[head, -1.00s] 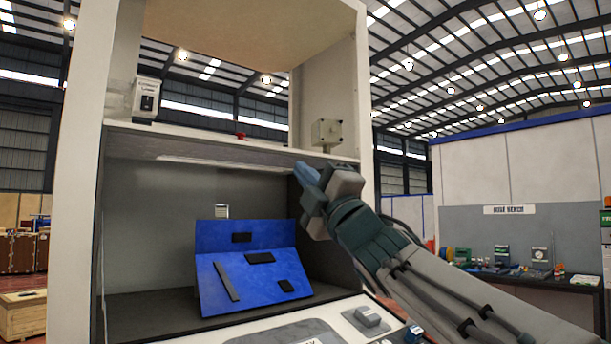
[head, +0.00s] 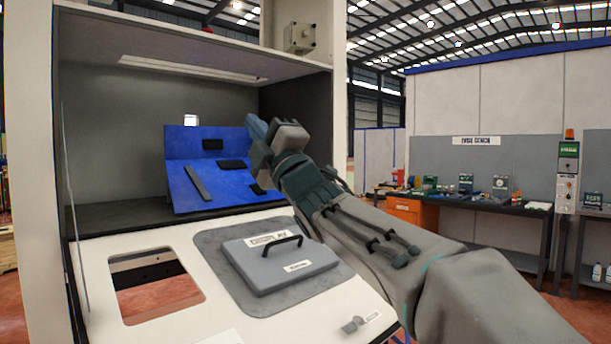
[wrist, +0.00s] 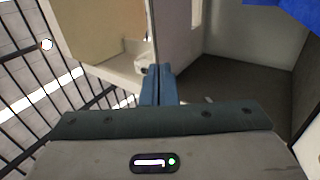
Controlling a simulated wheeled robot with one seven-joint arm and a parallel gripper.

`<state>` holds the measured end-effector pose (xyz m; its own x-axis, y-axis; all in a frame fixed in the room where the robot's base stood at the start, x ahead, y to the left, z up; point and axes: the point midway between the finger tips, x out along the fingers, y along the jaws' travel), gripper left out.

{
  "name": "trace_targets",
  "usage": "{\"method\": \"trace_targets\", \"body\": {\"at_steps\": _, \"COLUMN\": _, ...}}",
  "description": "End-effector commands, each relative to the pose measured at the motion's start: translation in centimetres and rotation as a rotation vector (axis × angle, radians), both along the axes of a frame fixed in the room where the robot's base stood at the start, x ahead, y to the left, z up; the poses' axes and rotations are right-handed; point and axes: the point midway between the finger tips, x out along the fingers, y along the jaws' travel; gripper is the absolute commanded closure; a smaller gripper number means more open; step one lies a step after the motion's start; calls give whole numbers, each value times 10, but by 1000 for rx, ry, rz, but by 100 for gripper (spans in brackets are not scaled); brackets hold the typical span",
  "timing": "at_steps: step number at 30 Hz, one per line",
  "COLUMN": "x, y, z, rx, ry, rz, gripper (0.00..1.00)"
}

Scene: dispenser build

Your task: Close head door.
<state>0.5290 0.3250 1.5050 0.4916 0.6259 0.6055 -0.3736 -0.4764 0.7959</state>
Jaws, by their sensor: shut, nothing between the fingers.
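A tall white cabinet (head: 28,150) stands in front of me, with an open bay in it. No panel is clearly identifiable as the head door. A thin upright edge (head: 74,205) stands at the bay's left side; I cannot tell whether it is a clear door. My gripper (head: 257,130) is shut and empty, in front of the blue sloped panel (head: 215,195) near the bay's right side. In the wrist view its blue fingers (wrist: 158,85) are together, and a corner of the blue panel (wrist: 285,12) shows at the upper right.
The white sloped front (head: 125,250) has a square opening and a grey lid (head: 280,265) with a black handle. A workbench (head: 470,208) stands at the right, beyond a stretch of red floor.

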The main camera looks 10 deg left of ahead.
Motion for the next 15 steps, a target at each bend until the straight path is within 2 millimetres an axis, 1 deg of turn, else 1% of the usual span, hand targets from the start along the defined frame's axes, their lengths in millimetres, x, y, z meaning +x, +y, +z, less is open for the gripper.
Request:
{"method": "trace_targets", "body": {"at_steps": 5, "x": 0, "y": -1, "z": -1, "rx": -2, "ry": -3, "rz": -2, "gripper": 100}}
{"method": "trace_targets", "body": {"at_steps": 8, "x": 3, "y": -10, "z": -13, "rx": -27, "ry": -28, "rz": -30, "gripper": 100}}
{"method": "trace_targets", "body": {"at_steps": 11, "x": 7, "y": -31, "z": -38, "rx": -95, "ry": -94, "rz": -95, "gripper": 100}}
{"method": "trace_targets", "body": {"at_steps": 14, "x": 10, "y": -62, "z": -74, "rx": -200, "ry": -192, "rz": -185, "gripper": 100}}
{"method": "trace_targets", "body": {"at_steps": 15, "x": 10, "y": -74, "z": -90, "rx": -250, "ry": -232, "rz": -222, "gripper": 100}}
